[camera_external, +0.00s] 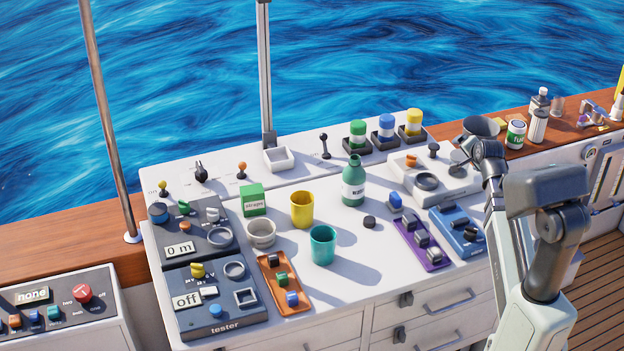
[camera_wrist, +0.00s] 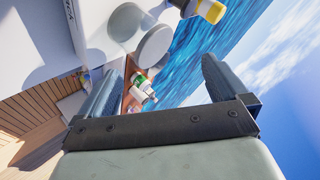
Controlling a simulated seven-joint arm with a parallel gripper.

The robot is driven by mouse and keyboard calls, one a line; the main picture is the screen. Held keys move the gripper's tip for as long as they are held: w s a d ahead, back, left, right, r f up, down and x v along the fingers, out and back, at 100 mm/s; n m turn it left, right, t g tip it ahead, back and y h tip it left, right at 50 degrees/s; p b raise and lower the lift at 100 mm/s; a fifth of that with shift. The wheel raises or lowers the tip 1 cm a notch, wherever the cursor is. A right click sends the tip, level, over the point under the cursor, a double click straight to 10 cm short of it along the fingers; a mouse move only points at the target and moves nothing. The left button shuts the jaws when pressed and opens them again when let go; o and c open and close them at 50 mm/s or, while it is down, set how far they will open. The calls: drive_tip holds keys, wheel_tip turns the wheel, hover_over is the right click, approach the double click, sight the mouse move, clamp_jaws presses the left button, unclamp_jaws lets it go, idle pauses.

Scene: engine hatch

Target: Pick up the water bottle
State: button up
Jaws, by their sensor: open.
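A green bottle (camera_external: 353,184) with a pale label stands upright near the middle of the white console top (camera_external: 335,270). It appears to be the water bottle; its label is too small to read. My gripper (camera_external: 470,152) is at the right side of the console, clearly apart from the bottle and to its right. In the wrist view my gripper (camera_wrist: 160,82) shows two spread fingers with nothing held between them. I cannot make out the green bottle in the wrist view.
A yellow cup (camera_external: 302,209), a teal cup (camera_external: 322,245) and a green box (camera_external: 253,200) stand left of the bottle. Capped jars (camera_external: 386,130) line the back behind it. A grey switch panel (camera_external: 432,178) lies between bottle and gripper. A black knob (camera_external: 370,222) is in front.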

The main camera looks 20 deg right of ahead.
sight(354, 179)
drive_tip(key=a+f+m+y, duration=0.1)
drive_tip(key=a+m+y, duration=0.1)
drive_tip(key=a, duration=0.1)
drive_tip(key=a+f+m+y, duration=0.1)
drive_tip(key=a, duration=0.1)
drive_tip(key=shift+s+f+m, duration=0.1)
drive_tip(key=shift+f+m, duration=0.2)
drive_tip(key=a+m+y, duration=0.1)
drive_tip(key=a, duration=0.1)
drive_tip(key=w+a+f+m+y, duration=0.1)
drive_tip(key=a+y, duration=0.1)
drive_tip(key=a, duration=0.1)
drive_tip(key=a+m+y, duration=0.1)
drive_tip(key=a, duration=0.2)
drive_tip(key=shift+w+a+f+g, duration=0.1)
drive_tip(key=shift+w+f+g, duration=0.15)
drive_tip(key=shift+w+g, duration=0.1)
drive_tip(key=a+r+m+y, duration=0.1)
drive_tip(key=a+m+y, duration=0.55)
drive_tip(key=a, duration=0.45)
drive_tip(key=shift+n+g, duration=0.45)
drive_tip(key=shift+w+d+x, duration=0.1)
drive_tip(key=shift+w+x, duration=0.05)
drive_tip(key=shift+x, duration=2.15)
drive_tip(key=shift+w+d+x, duration=0.1)
drive_tip(key=shift+x, duration=2.25)
drive_tip(key=shift+w+d+x, duration=0.1)
drive_tip(key=shift+w+x, duration=0.05)
drive_tip(key=shift+x, duration=2.15)
drive_tip(key=shift+r, duration=0.15)
